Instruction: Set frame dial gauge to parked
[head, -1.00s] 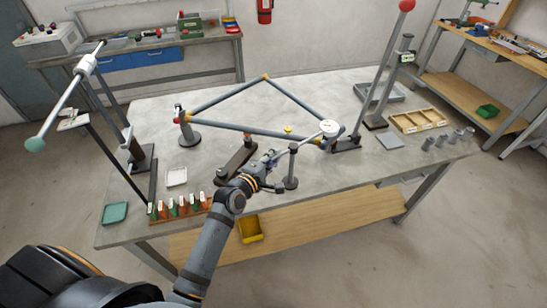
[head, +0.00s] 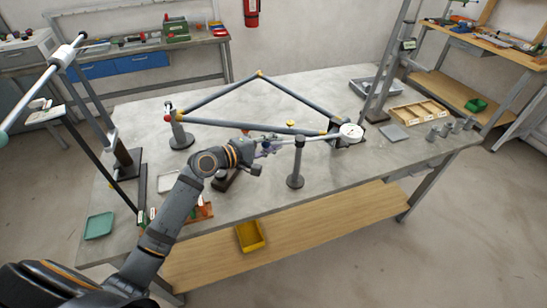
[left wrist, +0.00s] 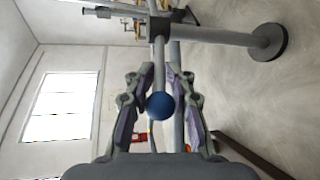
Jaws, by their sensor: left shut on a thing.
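The dial gauge (head: 351,131) has a round white face and sits at the end of a thin arm carried on a dark post (head: 296,168) with a round foot. In the head view its face overlaps the right corner of the grey tube frame (head: 222,92); I cannot tell whether they touch. My left gripper (head: 264,148) is at the arm's other end, left of the post. In the left wrist view, the left gripper (left wrist: 160,92) is closed around a rod with a blue ball knob (left wrist: 160,106) between its fingers. My right gripper is not in view.
Stands hold the frame on the grey table (head: 130,110). A tall stand (head: 388,70) rises behind the dial. A wooden divided tray (head: 420,112) and several grey cylinders (head: 450,127) are at right. A green tray (head: 99,225) lies at front left.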

